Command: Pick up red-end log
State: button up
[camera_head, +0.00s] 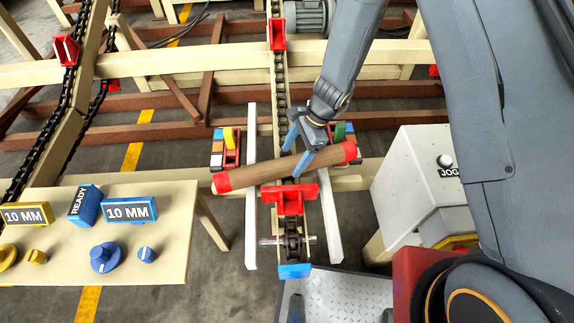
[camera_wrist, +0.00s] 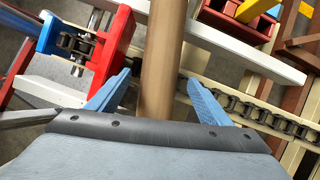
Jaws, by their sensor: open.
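The red-end log (camera_head: 265,172) is a brown cylinder with red ends, lying slantwise across the two white rails above the chain conveyor. My gripper (camera_head: 304,162) is over the log, right of its middle, with blue fingers reaching down to it. In the wrist view the log (camera_wrist: 162,60) runs between the two open blue fingers (camera_wrist: 148,95), with a visible gap on both sides. The log's red ends are outside the wrist view. I cannot tell how far down the fingers reach beside the log.
A red bracket (camera_head: 290,200) stands on the chain just in front of the log. White rails (camera_head: 251,225) flank the chain. A cream panel (camera_head: 120,262) with knobs and signs is at left; a grey JOG box (camera_head: 408,185) is at right.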

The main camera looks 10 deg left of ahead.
aim_at(291, 159)
jog(key=p+x, duration=0.1)
jog(key=x, duration=0.2)
jog(key=shift+s+a, duration=0.1)
jog(key=shift+s, duration=0.1)
jog(key=shift+a+f, duration=0.2)
jog(key=shift+f, duration=0.5)
jog(key=c, duration=1.7)
